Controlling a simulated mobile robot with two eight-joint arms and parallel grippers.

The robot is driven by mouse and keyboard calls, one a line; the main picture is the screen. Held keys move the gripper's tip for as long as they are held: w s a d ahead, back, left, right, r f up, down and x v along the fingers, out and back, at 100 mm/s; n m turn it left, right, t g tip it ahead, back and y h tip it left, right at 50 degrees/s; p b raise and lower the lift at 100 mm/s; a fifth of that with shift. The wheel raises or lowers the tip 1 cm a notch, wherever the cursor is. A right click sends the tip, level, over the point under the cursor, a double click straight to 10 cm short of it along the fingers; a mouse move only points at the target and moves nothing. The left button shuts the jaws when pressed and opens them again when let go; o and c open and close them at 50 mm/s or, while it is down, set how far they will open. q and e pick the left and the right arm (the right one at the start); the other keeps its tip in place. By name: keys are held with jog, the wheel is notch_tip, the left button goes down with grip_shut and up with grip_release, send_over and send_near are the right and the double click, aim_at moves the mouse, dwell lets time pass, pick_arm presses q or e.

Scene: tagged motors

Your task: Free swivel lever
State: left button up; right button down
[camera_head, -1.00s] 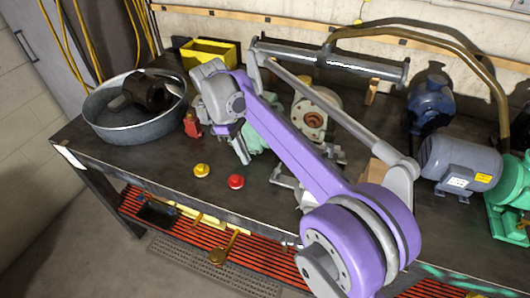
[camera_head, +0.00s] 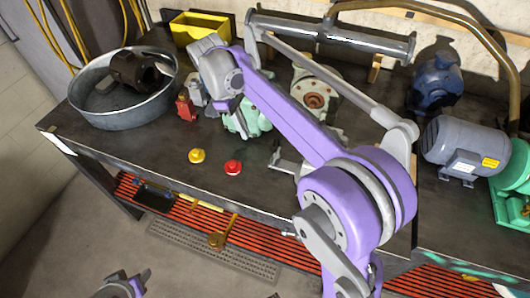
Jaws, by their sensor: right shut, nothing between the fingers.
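I cannot tell for sure which part is the swivel lever. A grey angled metal piece (camera_head: 290,162) lies on the dark workbench (camera_head: 140,150), partly behind my purple right arm. A pale green motor with a round rusty face (camera_head: 315,98) stands behind that arm. My right gripper (camera_head: 236,112) is shut and empty, above the bench and in front of a mint-green part (camera_head: 250,122). Its fingertips are small and partly lost against that part. The end of my left arm (camera_head: 122,286) shows at the bottom left edge, cut off; its finger state is unclear.
A round metal tub (camera_head: 120,118) with a dark part inside stands at the left. A yellow bin (camera_head: 200,30), red part (camera_head: 184,108), yellow knob (camera_head: 197,156) and red knob (camera_head: 233,168) are near. Blue (camera_head: 434,84) and grey (camera_head: 462,148) motors stand right. The front left bench is clear.

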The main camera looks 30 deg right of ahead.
jog(key=x, duration=0.7)
jog(key=shift+s+f, duration=0.1)
jog(key=shift+f, duration=0.15)
jog(key=shift+s+d+f, duration=0.15)
jog(key=shift+s+d, duration=0.75)
jog(key=shift+s, duration=0.05)
jog(key=shift+s+d+f, duration=0.2)
jog(key=shift+s+d, duration=0.25)
jog(key=shift+s, duration=0.1)
